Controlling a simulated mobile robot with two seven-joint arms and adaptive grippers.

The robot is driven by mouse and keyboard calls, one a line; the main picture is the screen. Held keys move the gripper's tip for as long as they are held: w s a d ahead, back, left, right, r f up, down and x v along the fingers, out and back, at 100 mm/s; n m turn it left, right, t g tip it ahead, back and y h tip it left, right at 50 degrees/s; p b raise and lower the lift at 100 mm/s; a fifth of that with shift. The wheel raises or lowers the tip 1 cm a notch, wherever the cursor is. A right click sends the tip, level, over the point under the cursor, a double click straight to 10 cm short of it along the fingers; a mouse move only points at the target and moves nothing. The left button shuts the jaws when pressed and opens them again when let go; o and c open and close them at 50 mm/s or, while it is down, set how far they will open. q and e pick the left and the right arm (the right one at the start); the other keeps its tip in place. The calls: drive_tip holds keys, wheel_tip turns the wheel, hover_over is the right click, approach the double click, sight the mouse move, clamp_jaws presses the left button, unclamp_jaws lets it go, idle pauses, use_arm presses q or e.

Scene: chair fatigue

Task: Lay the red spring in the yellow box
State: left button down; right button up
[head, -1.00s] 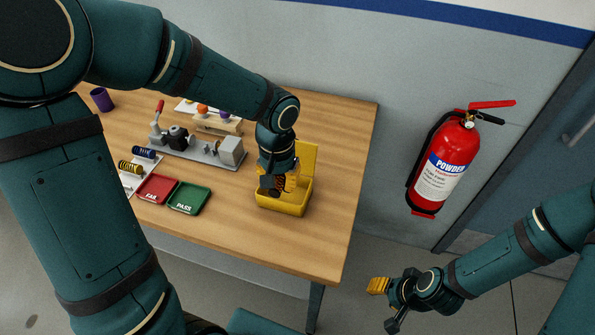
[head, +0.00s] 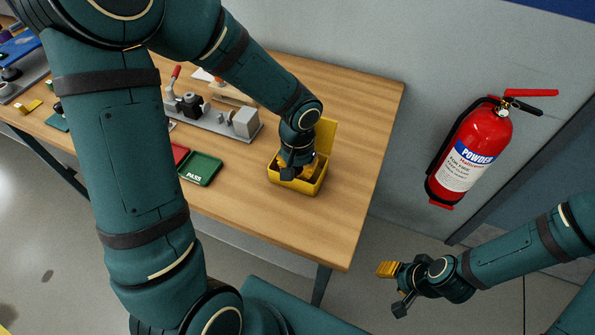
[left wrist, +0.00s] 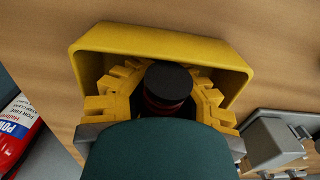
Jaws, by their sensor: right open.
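The yellow box (head: 300,186) stands with its lid up near the right end of the table; its rim also shows in the left wrist view (left wrist: 160,40). My left gripper (head: 302,170) points down into the box. In the left wrist view its yellow fingers (left wrist: 168,72) lie on both sides of the red spring (left wrist: 168,98) and appear shut on it. The spring's dark end cap faces the camera, and its lower part is hidden. Whether it touches the box floor cannot be told. My right gripper (head: 388,288) is open and empty, off the table at lower right.
The green PASS tray (head: 201,169) and the partly hidden red FAIL tray (head: 180,153) lie left of the box. A grey test fixture (head: 215,116) stands behind them. A red fire extinguisher (head: 472,150) hangs on the wall. The table in front of the box is clear.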

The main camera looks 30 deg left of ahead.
use_arm(q)
drive_tip(key=shift+f, duration=0.2)
drive_tip(key=shift+f+b, duration=0.4)
drive_tip(key=shift+b, duration=0.1)
drive_tip(key=shift+f, duration=0.1)
drive_tip(key=c, duration=0.8)
unclamp_jaws()
drive_tip(key=shift+s+f, duration=0.1)
